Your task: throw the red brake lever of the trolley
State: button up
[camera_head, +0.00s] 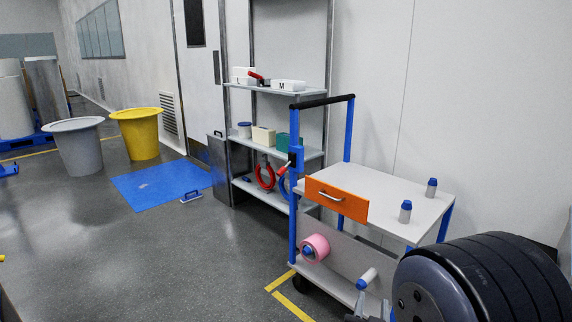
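The trolley (390,205) stands right of centre, with blue posts, a black push bar (322,101) and a light grey top. A blue block (296,157) sits on its near left post. A small red piece (284,170) shows beside this block and seems to be the brake lever; it is too small to tell its angle. My dark arm (480,285) fills the lower right corner. Grey metal parts (371,309) at the bottom edge may be my gripper, cut off by the frame and apart from the lever; its fingers cannot be made out.
The trolley carries two blue-capped bottles (405,212), an orange drawer (337,200) and a pink roll (315,248). A shelf rack (275,145) with boxes and rings stands behind. Yellow (141,134) and grey (79,147) bins and a blue mat (160,184) are left. Floor in front is clear.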

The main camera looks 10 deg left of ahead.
aim_at(284, 169)
jog(key=i+j+z, duration=0.1)
jog(key=i+j, duration=0.15)
jog(key=i+j+z, duration=0.1)
jog(key=i+j, duration=0.15)
jog(key=j, duration=0.15)
jog(key=i+j+z, duration=0.1)
jog(key=j, duration=0.3)
jog(key=i+j, duration=0.35)
jog(key=i+j+z, duration=0.15)
jog(key=j, duration=0.25)
jog(key=i+j+z, duration=0.1)
jog(key=i+j, duration=0.15)
jog(key=j, duration=0.15)
jog(key=i+j+z, duration=0.1)
jog(key=j, duration=0.3)
jog(key=i+j+z, duration=0.1)
jog(key=i+j, duration=0.15)
jog(key=j, duration=0.2)
